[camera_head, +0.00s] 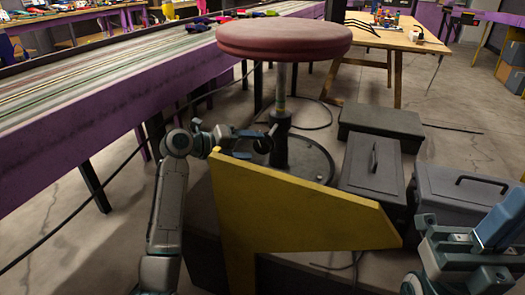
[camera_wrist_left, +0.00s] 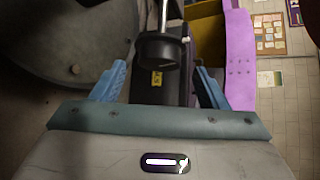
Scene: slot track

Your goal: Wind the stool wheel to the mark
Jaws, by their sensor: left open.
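The stool has a round dark red seat (camera_head: 285,38) on a metal post (camera_head: 281,80). Below the post is a black column (camera_head: 281,150) on a round dark base (camera_head: 315,160). A small yellow patch shows on the column; I cannot tell whether it is the mark. No separate wheel is clearly visible. My left gripper (camera_head: 262,142) is open beside the black column. In the left wrist view, the open left gripper (camera_wrist_left: 160,68) has a black cylindrical part (camera_wrist_left: 160,47) between and beyond its blue fingers. My right gripper (camera_head: 475,250) is at the lower right, its jaws unclear.
A yellow angled panel (camera_head: 290,215) stands in front of the stool. Dark cases (camera_head: 372,163) lie to its right. A purple-sided track table (camera_head: 85,130) runs along the left. A wooden table (camera_head: 395,38) stands behind. Cables cross the floor.

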